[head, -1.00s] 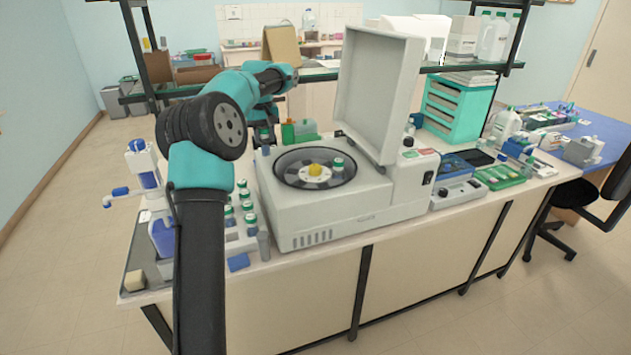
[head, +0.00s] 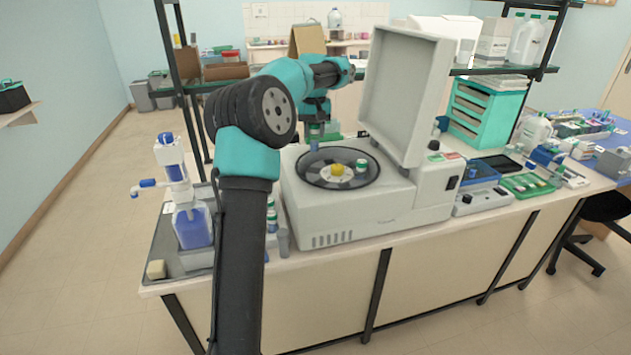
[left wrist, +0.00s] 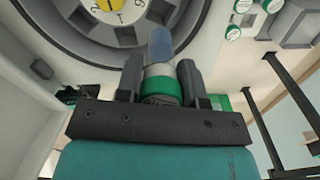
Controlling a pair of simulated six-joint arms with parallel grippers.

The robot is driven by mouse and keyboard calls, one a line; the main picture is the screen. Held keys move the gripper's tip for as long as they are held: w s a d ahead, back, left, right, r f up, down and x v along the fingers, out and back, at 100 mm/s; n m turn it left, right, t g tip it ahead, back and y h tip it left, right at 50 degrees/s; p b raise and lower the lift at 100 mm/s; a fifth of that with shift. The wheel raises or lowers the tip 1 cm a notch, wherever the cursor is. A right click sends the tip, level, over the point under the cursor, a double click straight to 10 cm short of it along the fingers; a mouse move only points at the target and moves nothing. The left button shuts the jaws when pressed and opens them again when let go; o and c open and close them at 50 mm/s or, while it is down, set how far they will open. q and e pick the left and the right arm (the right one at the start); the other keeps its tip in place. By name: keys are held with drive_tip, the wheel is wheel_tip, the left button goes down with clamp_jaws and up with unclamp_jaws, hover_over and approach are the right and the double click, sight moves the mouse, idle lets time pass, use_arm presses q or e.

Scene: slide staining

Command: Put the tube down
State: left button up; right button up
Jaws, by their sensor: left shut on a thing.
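My left gripper (head: 315,133) is shut on a tube (head: 314,146) above the back left edge of the centrifuge rotor (head: 318,178). In the left wrist view the tube (left wrist: 160,70) stands between the two fingers (left wrist: 160,80). Its green cap is near the palm and its bluish end points away, toward the rotor (left wrist: 75,42). I cannot tell whether the tube's end is inside a rotor slot. The centrifuge (head: 345,215) has its lid (head: 402,90) open. A yellow knob (head: 337,169) is at the rotor's centre, and a green-capped tube (head: 361,166) is at its right. My right gripper is not in view.
The raised lid stands right of the rotor. A tube rack (head: 283,240) is partly hidden by my left arm. A dispenser bottle (head: 193,225) stands at left. A green tray (head: 528,185) and a blue tray (head: 478,172) lie right of the centrifuge.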

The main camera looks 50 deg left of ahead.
sight(314, 149)
use_arm(q)
drive_tip(key=shift+f, duration=0.1)
drive_tip(key=shift+f, duration=3)
drive_tip(key=shift+f, duration=1.9)
drive_tip(key=shift+f, duration=0.4)
drive_tip(key=o, duration=0.9)
